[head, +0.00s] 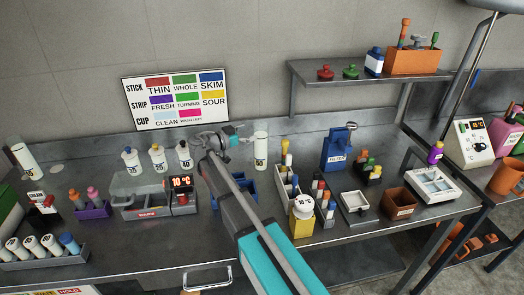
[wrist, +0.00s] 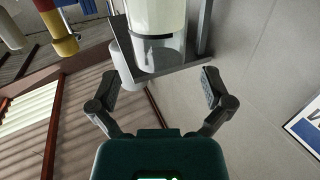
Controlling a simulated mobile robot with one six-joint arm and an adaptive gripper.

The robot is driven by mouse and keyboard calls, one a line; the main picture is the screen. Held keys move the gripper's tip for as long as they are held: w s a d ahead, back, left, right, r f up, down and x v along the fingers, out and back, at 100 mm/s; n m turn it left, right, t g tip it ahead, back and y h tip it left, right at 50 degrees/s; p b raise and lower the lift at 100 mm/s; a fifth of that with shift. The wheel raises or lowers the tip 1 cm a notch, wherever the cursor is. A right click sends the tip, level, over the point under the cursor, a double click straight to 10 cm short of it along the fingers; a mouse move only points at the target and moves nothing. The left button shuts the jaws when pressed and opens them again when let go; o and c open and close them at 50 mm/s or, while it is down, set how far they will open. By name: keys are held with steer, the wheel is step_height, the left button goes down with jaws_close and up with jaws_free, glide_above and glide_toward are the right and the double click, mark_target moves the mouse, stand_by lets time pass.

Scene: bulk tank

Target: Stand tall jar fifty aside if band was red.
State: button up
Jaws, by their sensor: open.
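A tall white jar (head: 261,150) stands upright at the back of the steel counter in the head view. Its small dark label is too small to read surely, and I see no red band on it. My gripper (head: 247,140) is at its left, pointing towards it at about its upper part. In the wrist view my gripper (wrist: 160,82) is open and empty. A white cylinder with a clear, glassy end (wrist: 158,22) is ahead of the fingers, apart from them; it appears to be the tall jar. Its far end is cut off by the frame.
A chart (head: 175,98) of coloured stick, strip and cup readings leans at the back. Several small labelled bottles (head: 157,158) stand left of my arm. A blue tray (head: 250,187) is partly behind my arm. A sectioned holder (head: 287,183) and a blue device (head: 338,150) stand right of the jar.

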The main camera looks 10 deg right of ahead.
mark_target(261, 125)
steer(key=shift+r+x, duration=0.15)
steer(key=shift+x, duration=1.15)
steer(key=shift+r+x, duration=0.15)
steer(key=shift+x, duration=1.15)
steer(key=shift+s, duration=0.1)
steer(key=c, duration=1.2)
steer(key=shift+o, duration=0.2)
steer(key=shift+r+p, duration=0.55)
steer(key=shift+p, duration=0.15)
steer(key=s+a+r+p, duration=0.4)
steer(key=s+r+p, duration=0.7)
steer(key=s, duration=0.2)
steer(key=shift+r+p, duration=0.35)
steer(key=shift+r, duration=0.05)
steer(key=shift+s+a, duration=0.1)
steer(key=shift+a, duration=0.05)
